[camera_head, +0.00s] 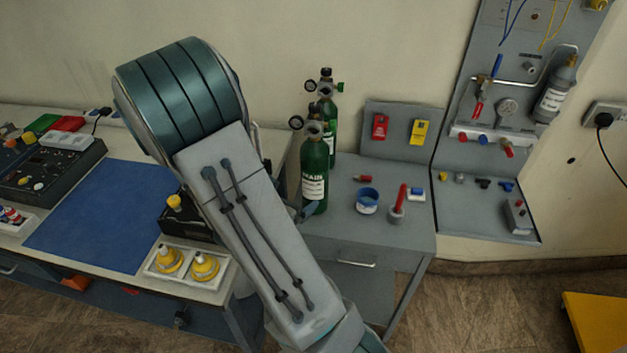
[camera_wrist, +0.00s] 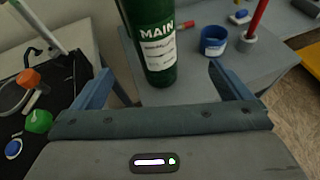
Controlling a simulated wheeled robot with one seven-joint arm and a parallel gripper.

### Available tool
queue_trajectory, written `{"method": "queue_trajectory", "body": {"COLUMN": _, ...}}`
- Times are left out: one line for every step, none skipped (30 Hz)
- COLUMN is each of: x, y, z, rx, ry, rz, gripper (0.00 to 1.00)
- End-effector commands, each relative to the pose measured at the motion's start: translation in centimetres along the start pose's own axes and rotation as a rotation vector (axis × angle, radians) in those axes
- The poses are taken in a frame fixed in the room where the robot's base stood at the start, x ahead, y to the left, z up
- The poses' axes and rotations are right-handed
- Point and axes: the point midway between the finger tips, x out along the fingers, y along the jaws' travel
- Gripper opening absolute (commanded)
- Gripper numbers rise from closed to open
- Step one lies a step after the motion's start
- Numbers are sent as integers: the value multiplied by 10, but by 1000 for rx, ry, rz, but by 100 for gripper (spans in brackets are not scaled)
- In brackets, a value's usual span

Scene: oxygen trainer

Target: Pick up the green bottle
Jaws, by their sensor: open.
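A green bottle (camera_head: 315,172) with a white label and a gauge on top stands upright on the grey bench. A second green bottle (camera_head: 328,115) stands just behind it. In the wrist view the front bottle (camera_wrist: 152,40) shows the word MAIN, and its top is out of frame. My gripper (camera_wrist: 154,82) is open, its two blue-grey fingers apart on either side of the bottle's lower part as seen in that view. The bottle stands ahead of the gripper's body, and I cannot tell how deep it is between the fingers.
A table with a blue mat (camera_head: 100,215) and yellow-topped parts (camera_head: 204,266) stands left. A panel (camera_head: 490,120) rises at right.

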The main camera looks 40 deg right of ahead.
Motion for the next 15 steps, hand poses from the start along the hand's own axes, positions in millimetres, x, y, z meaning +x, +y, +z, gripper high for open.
{"method": "queue_trajectory", "body": {"x": 2, "y": 2, "z": -4, "rx": -32, "ry": -2, "rz": 15, "gripper": 97}}
{"method": "queue_trajectory", "body": {"x": 3, "y": 4, "z": -5, "rx": -45, "ry": -4, "rz": 23, "gripper": 97}}
{"method": "queue_trajectory", "body": {"x": 5, "y": 5, "z": -6, "rx": -57, "ry": -5, "rz": 30, "gripper": 97}}
{"method": "queue_trajectory", "body": {"x": 8, "y": 6, "z": -7, "rx": -62, "ry": -6, "rz": 33, "gripper": 97}}
{"method": "queue_trajectory", "body": {"x": 11, "y": 6, "z": -7, "rx": -65, "ry": -6, "rz": 33, "gripper": 97}}
{"method": "queue_trajectory", "body": {"x": 17, "y": 6, "z": -7, "rx": -68, "ry": -7, "rz": 35, "gripper": 97}}
{"method": "queue_trajectory", "body": {"x": 22, "y": 7, "z": -6, "rx": -68, "ry": -7, "rz": 35, "gripper": 97}}
{"method": "queue_trajectory", "body": {"x": 28, "y": 7, "z": -6, "rx": -68, "ry": -7, "rz": 34, "gripper": 97}}
{"method": "queue_trajectory", "body": {"x": 36, "y": 6, "z": -6, "rx": -68, "ry": -6, "rz": 33, "gripper": 97}}
{"method": "queue_trajectory", "body": {"x": 42, "y": 7, "z": -6, "rx": -67, "ry": -6, "rz": 32, "gripper": 97}}
{"method": "queue_trajectory", "body": {"x": 48, "y": 7, "z": -6, "rx": -66, "ry": -6, "rz": 33, "gripper": 97}}
{"method": "queue_trajectory", "body": {"x": 55, "y": 7, "z": -6, "rx": -67, "ry": -6, "rz": 33, "gripper": 97}}
{"method": "queue_trajectory", "body": {"x": 60, "y": 7, "z": -5, "rx": -66, "ry": -6, "rz": 33, "gripper": 97}}
{"method": "queue_trajectory", "body": {"x": 66, "y": 7, "z": -6, "rx": -66, "ry": -6, "rz": 33, "gripper": 97}}
{"method": "queue_trajectory", "body": {"x": 71, "y": 8, "z": -5, "rx": -65, "ry": -6, "rz": 34, "gripper": 97}}
